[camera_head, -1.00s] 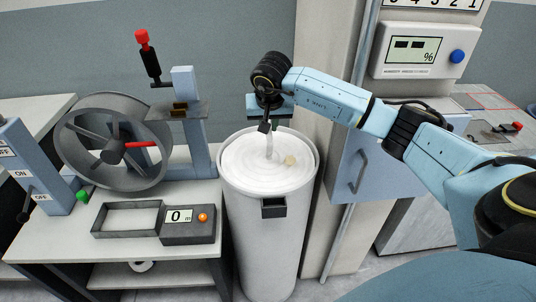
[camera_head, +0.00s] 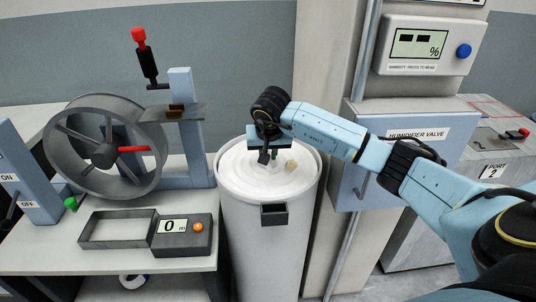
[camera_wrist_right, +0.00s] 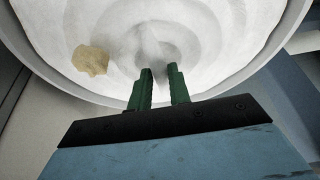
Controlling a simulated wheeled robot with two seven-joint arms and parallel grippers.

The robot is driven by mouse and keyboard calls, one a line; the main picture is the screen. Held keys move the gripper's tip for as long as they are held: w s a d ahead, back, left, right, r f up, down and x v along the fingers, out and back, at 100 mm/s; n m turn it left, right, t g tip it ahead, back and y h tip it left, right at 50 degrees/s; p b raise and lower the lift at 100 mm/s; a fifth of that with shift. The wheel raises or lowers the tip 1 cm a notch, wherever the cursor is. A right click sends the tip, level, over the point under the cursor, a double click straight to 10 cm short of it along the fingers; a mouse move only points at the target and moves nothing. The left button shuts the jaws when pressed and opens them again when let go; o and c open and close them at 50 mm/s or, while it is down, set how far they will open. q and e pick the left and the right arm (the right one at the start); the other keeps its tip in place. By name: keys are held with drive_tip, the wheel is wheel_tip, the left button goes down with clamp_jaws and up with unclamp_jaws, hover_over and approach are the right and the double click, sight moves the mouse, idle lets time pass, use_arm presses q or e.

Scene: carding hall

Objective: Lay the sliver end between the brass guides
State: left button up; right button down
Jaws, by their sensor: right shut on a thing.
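The white sliver (camera_head: 245,168) lies coiled in a tall round can (camera_head: 262,240). My right gripper (camera_head: 268,157) is low over the coils, near the middle of the can mouth. In the right wrist view its green fingers (camera_wrist_right: 160,78) are shut on the sliver end (camera_wrist_right: 158,52), which blends with the white coils behind it. The brass guides (camera_head: 177,111) sit on a plate on the blue post, left of the can and well away from the gripper. My left gripper is in no view.
A tan lump (camera_head: 291,166) lies on the coils; it also shows in the wrist view (camera_wrist_right: 91,60). A grey spoked wheel (camera_head: 103,155), an open tray (camera_head: 118,229) and a metre counter (camera_head: 183,236) stand on the bench. A humidifier valve cabinet (camera_head: 400,150) is at the right.

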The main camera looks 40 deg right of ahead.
drive_tip(key=shift+f, duration=0.2)
drive_tip(key=c, duration=1.3)
unclamp_jaws()
drive_tip(key=shift+r, duration=0.15)
